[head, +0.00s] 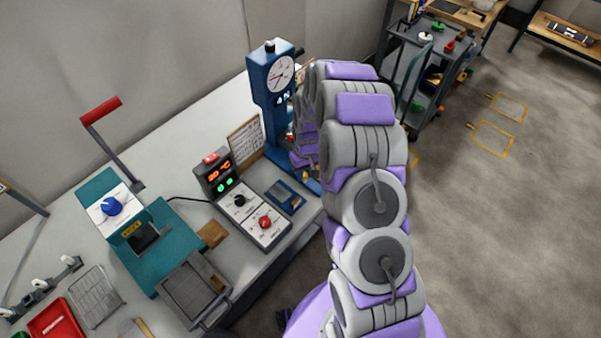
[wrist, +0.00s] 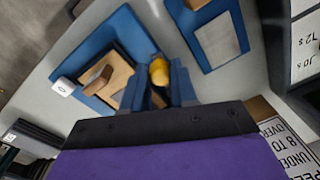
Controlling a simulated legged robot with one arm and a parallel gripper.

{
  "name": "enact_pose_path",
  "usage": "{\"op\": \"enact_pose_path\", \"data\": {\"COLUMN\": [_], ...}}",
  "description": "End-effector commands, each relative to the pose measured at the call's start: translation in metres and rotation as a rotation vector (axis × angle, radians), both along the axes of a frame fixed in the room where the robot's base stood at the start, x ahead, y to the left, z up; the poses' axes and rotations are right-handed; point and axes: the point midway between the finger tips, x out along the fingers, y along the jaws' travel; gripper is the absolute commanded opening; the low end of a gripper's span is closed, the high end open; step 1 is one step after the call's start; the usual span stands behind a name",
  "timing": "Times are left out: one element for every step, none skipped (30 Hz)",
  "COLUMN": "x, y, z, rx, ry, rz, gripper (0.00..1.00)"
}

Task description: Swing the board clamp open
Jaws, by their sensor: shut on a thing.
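My gripper (head: 304,163) is low beside the blue dial stand (head: 272,95), mostly hidden behind my arm in the head view. In the wrist view its dark edge and purple body (wrist: 160,122) fill the bottom. Just past that edge are blue upright parts with an orange-yellow knob (wrist: 159,72), which I take as the board clamp. A tan board (wrist: 117,82) with a brown piece (wrist: 97,78) lies on the blue base (wrist: 125,28) beside the clamp.
A blue tray with a grey pad (wrist: 218,42) lies near the clamp; the control box (head: 240,200) stands left of it. A teal press (head: 125,220) and a grey tray (head: 195,290) are farther left. A cart (head: 425,75) stands behind. The floor at right is open.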

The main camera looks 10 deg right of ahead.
Motion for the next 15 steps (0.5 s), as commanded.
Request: {"op": "enact_pose_path", "data": {"x": [0.0038, 0.0041, 0.0044, 0.0047, 0.0049, 0.0053, 0.0055, 0.0059, 0.0062, 0.0064, 0.0067, 0.007, 0.0072, 0.0075, 0.0078], "y": [-0.0017, -0.0028, -0.0039, -0.0047, -0.0054, -0.0064, -0.0071, -0.0076, -0.0082, -0.0086, -0.0091, -0.0096, -0.01, -0.0103, -0.0107], "z": [0.0014, 0.0013, 0.0014, 0.0012, 0.0012, 0.0012, 0.0012, 0.0013, 0.0012, 0.0012, 0.0013, 0.0013, 0.0013, 0.0014, 0.0015], "rx": [0.001, 0.001, 0.001, 0.0, 0.001, 0.0, 0.0, 0.0, 0.0, 0.0, 0.0, 0.0, 0.0, 0.0, 0.0], "ry": [-0.008, -0.008, -0.007, -0.006, -0.006, -0.005, -0.005, -0.005, -0.005, -0.004, -0.004, -0.004, -0.004, -0.004, -0.005], "rz": [0.034, 0.055, 0.082, 0.101, 0.119, 0.142, 0.159, 0.174, 0.192, 0.203, 0.213, 0.227, 0.235, 0.242, 0.251], "gripper": [0.0, 0.0, 0.0, 0.0, 0.0, 0.0, 0.0, 0.0, 0.0, 0.0, 0.0, 0.0, 0.0, 0.0, 0.0]}}
